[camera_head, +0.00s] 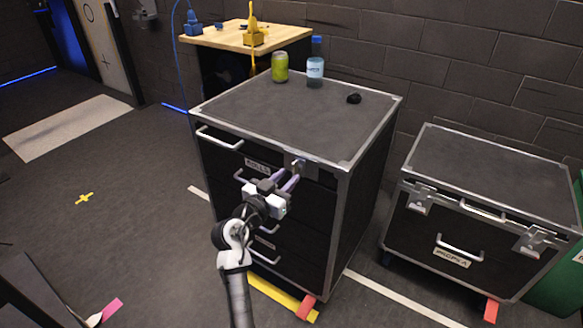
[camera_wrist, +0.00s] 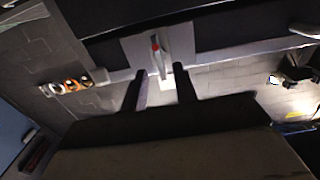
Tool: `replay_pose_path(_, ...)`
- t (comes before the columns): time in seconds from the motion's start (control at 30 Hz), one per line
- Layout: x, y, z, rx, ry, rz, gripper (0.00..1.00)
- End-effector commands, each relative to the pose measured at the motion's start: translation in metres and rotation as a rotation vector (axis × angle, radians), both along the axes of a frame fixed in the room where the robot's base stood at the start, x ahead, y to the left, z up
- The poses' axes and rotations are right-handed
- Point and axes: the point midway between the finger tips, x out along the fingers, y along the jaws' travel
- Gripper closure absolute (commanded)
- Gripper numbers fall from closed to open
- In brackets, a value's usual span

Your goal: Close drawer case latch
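The drawer case (camera_head: 284,115) is a tall black case with silver edges, standing in the middle of the head view. Its latch (camera_head: 301,165) is a metal plate at the upper right of the front, partly hidden by my gripper. In the wrist view the latch (camera_wrist: 157,47) shows as a pale plate with a narrow lever and a red mark. My gripper (camera_head: 287,181) is at the case front, just below the latch. In the wrist view my gripper (camera_wrist: 158,74) has its two fingers apart, with the lever's lower end near the gap. I cannot tell whether they touch.
A green can (camera_head: 280,67), a bottle (camera_head: 315,70) and a small black object (camera_head: 354,98) stand on the case. A lower black case (camera_head: 480,178) stands to the right, and a wooden-topped table (camera_head: 235,36) behind. The floor at left is mostly clear.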

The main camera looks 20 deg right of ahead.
Motion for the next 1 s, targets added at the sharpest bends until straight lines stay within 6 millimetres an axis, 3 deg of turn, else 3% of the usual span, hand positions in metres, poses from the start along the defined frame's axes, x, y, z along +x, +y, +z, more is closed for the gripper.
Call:
replay_pose_path(0.2,0.017,-0.022,0.001,0.0,0.0,-0.001,0.71)
replay_pose_path(0.57,0.021,-0.026,0.0,0.001,-0.001,0.001,0.71)
replay_pose_path(0.8,0.021,-0.026,0.0,0.0,0.0,0.001,0.98)
replay_pose_path(1.0,0.02,-0.026,0.0,-0.004,0.005,0.0,1.0)
